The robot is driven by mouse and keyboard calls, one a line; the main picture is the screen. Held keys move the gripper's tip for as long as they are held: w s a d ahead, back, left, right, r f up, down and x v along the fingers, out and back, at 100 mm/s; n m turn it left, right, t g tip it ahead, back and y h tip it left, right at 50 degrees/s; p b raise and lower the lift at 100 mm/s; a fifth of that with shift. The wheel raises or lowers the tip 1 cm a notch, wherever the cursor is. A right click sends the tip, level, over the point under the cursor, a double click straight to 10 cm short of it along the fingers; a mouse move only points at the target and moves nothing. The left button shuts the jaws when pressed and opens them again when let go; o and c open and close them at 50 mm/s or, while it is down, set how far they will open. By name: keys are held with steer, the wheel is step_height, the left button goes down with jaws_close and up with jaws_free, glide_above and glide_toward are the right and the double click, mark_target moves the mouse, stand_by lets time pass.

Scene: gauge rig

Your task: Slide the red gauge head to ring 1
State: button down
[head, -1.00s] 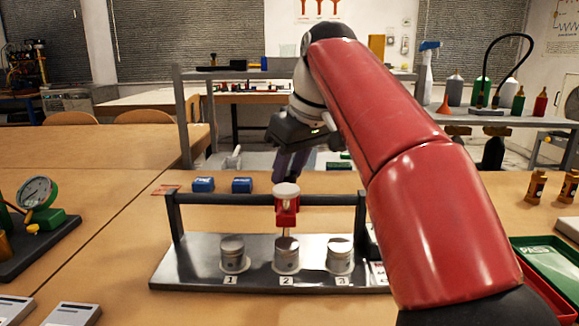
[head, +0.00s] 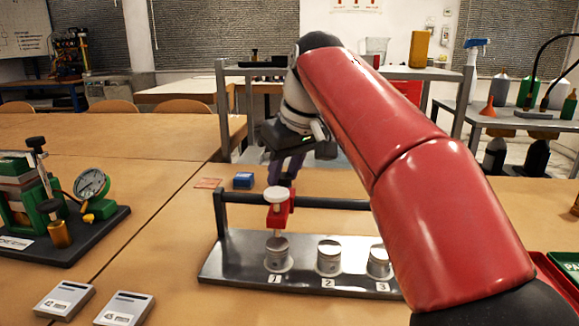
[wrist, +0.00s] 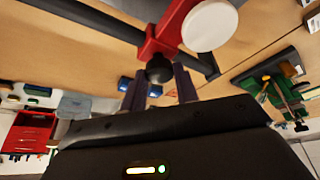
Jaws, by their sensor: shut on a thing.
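The red gauge head (head: 283,214), with a white round top, sits on the dark rail (head: 328,202) of the metal rig. It stands in line with ring 1 (head: 277,257), its stem directly above that ring's post. Ring 2 (head: 328,260) and ring 3 (head: 378,264) are to its right. My gripper (head: 287,172) is behind the head, its purple fingers partly hidden. In the wrist view, the fingers (wrist: 160,84) close around the dark knob (wrist: 159,69) at the back of the red head (wrist: 165,32).
A blue block (head: 244,180) lies behind the rail's left end. A green dial-gauge stand (head: 92,190) is on the left. Two grey boxes (head: 64,299) lie at front left. My arm hides the rail's right end.

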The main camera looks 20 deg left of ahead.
steer(key=c, duration=1.1)
jaws_free()
steer(key=p+v, duration=0.1)
steer(key=v, duration=0.6)
steer(key=shift+s+d+r+p, duration=0.1)
steer(key=shift+d+r+p, duration=0.05)
steer(key=shift+r+p, duration=0.2)
